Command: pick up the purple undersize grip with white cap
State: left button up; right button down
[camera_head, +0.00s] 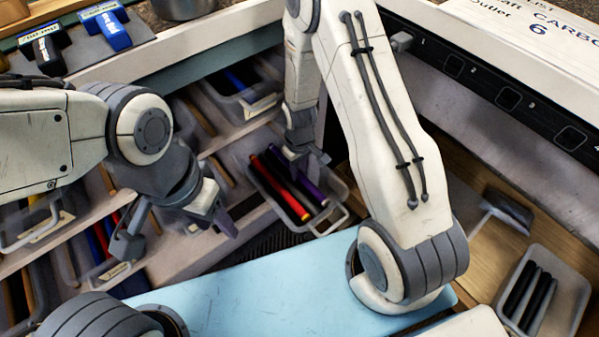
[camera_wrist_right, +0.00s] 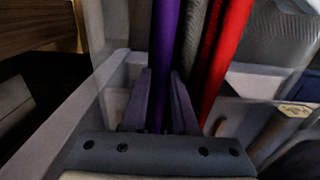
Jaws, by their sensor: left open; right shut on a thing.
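The purple grip (camera_head: 312,191) stands tilted in a grey bin (camera_head: 343,190) beside a red grip (camera_head: 290,200) and dark grips. My right gripper (camera_head: 307,160) reaches down over the bin and is shut on the purple grip. In the right wrist view the purple grip (camera_wrist_right: 165,50) runs between the two fingers of the right gripper (camera_wrist_right: 163,105), with the red grip (camera_wrist_right: 226,50) to its right. I cannot make out a white cap on it. My left gripper (camera_head: 178,225) is open and empty, left of that bin.
Other bins with grips stand on the shelves at left, including one bin (camera_head: 262,107) behind. A light blue mat (camera_head: 260,285) lies in front. A grey tray with black grips (camera_head: 575,300) and a hammer-like tool (camera_head: 508,212) are at right.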

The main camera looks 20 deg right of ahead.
notch_tip(320, 180, up, 8)
jog(key=p, duration=0.2)
jog(key=shift+f+p, duration=0.15)
jog(key=shift+p, duration=0.25)
jog(key=s+a, duration=0.3)
jog(key=a, duration=0.5)
jog(key=s+a+p, duration=0.1)
jog(key=s+a, duration=0.2)
jog(key=a, duration=0.6)
jog(key=shift+f+p, duration=0.3)
jog(key=shift+f, duration=0.05)
notch_tip(320, 180, up, 5)
jog(key=p, duration=0.4)
jog(key=shift+s+p, duration=0.1)
jog(key=shift+p, duration=0.25)
